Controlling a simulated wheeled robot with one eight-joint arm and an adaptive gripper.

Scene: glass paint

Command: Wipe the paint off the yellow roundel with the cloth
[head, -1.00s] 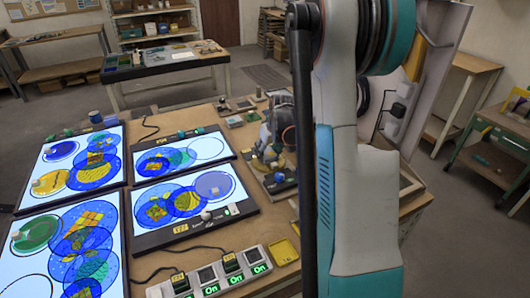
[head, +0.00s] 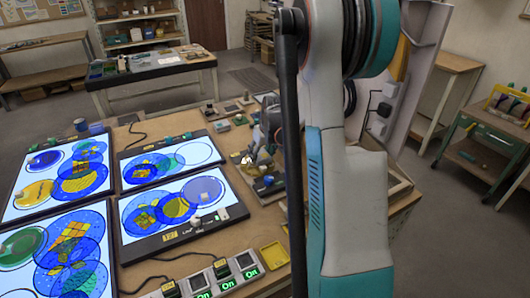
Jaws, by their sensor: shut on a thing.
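The yellow roundel (head: 38,192) lies on the lit panel at the left, below a blue roundel, with a small pale block (head: 35,189) on it. Any paint on it is too small to tell from its own colour. My gripper (head: 257,153) is over the right part of the bench, right of the lit panels and far from the yellow roundel. My arm hides much of it. It is shut on a small pale thing (head: 249,159); I cannot tell whether this is the cloth. No other cloth can be made out.
Several lit panels with overlapping blue circles fill the bench's left. A switch box (head: 225,275) with green lights and a yellow tray (head: 272,256) stand at the front. Small pads and blocks (head: 225,126) lie beyond the gripper. A second table (head: 150,63) stands behind, with open floor between.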

